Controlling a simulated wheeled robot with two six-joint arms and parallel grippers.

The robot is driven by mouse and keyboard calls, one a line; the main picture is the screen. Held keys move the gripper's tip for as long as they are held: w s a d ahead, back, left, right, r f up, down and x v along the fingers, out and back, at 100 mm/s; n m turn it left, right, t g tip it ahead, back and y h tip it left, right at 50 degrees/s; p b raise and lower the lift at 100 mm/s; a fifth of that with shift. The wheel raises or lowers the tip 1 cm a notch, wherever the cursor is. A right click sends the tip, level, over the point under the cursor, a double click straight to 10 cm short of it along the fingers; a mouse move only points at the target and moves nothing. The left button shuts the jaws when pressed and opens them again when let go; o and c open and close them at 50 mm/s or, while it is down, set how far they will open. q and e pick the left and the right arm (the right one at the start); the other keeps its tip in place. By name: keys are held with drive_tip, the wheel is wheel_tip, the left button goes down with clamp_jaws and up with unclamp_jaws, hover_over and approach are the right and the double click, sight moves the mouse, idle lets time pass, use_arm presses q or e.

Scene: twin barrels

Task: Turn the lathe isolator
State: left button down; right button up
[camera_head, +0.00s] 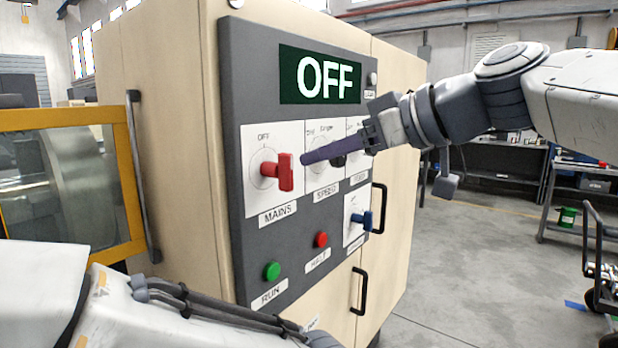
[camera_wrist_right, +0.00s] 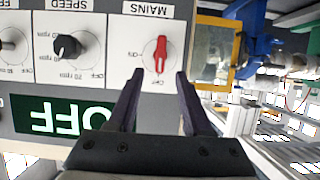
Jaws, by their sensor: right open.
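The red MAINS handle (camera_head: 284,172) is on a white plate at the upper left of the grey control panel (camera_head: 236,110). It stands upright, in line with the OFF mark above it. The display (camera_head: 320,77) reads OFF. My right gripper (camera_head: 304,159) reaches in from the right, its fingertips just right of the handle in the head view. In the right wrist view, which is upside down, the red handle (camera_wrist_right: 161,54) lies just beyond and between the two parted fingertips (camera_wrist_right: 160,75). The gripper looks empty. My left arm is at lower left; its gripper is not visible.
A black SPEED knob (camera_wrist_right: 67,47) sits beside MAINS, partly behind my right gripper in the head view. Lower are a blue knob (camera_head: 362,219), a red HALT button (camera_head: 321,239) and a green RUN button (camera_head: 272,271). A yellow-framed guard (camera_head: 128,190) stands left.

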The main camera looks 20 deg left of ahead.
sight(292, 167)
drive_tip(key=p+x, duration=0.1)
drive_tip(key=x, duration=0.7)
drive_tip(key=shift+w+a+f, duration=0.1)
drive_tip(key=shift+a+f, duration=0.1)
drive_tip(key=shift+a, duration=0.05)
clamp_jaws()
